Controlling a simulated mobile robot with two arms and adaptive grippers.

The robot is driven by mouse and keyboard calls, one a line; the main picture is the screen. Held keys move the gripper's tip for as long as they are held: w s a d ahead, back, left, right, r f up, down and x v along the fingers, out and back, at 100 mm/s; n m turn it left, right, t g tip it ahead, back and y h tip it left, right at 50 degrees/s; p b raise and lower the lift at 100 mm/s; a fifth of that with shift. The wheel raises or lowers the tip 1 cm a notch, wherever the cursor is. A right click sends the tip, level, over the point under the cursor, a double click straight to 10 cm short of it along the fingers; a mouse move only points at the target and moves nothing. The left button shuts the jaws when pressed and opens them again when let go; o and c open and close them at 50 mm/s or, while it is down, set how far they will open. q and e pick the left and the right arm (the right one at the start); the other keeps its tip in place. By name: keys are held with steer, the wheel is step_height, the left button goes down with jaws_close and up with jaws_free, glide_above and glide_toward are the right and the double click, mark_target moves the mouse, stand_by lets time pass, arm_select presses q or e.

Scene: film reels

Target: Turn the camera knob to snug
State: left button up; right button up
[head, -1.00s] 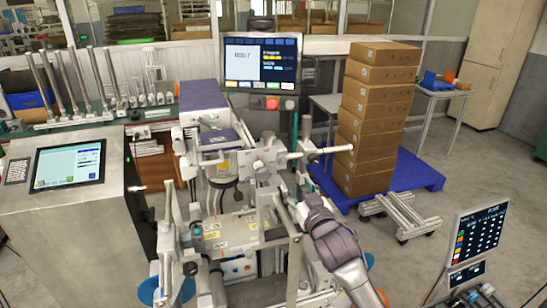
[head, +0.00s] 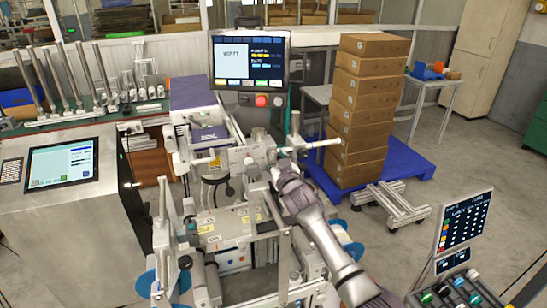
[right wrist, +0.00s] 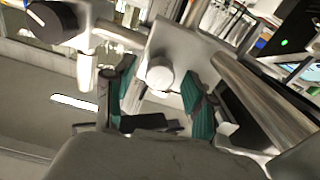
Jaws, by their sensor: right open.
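A pale round knob (right wrist: 160,75) on a grey metal block (right wrist: 180,45) shows in the right wrist view. My right gripper (right wrist: 165,92) is open, with its two teal-padded fingers apart on either side of the knob as seen there. I cannot tell whether either finger touches it. A black ribbed knob (right wrist: 50,20) is at the upper left of that view, outside the fingers. In the head view my right gripper (head: 277,168) is at the middle of the machine (head: 232,160), just below its horizontal bar; its fingertips are too small to make out. My left gripper is not identifiable.
A monitor (head: 250,60) stands behind the machine. A console with a touchscreen (head: 62,163) is at left. A tall stack of cardboard boxes (head: 370,110) stands on a blue pallet (head: 408,160) at right. Metal rods and brackets crowd the space around my right gripper.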

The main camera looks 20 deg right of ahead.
jaws_close()
arm_select(q)
steer(key=shift+s+a, duration=0.1)
steer(key=shift+s, duration=0.3)
steer(key=shift+w, duration=0.1)
arm_select(e)
steer(key=shift+m, duration=0.4)
arm_select(q)
steer(key=shift+f, duration=0.2)
arm_select(e)
steer(key=shift+d+m, duration=0.1)
steer(key=shift+m, duration=2.3)
jaws_free()
steer(key=shift+s, duration=0.1)
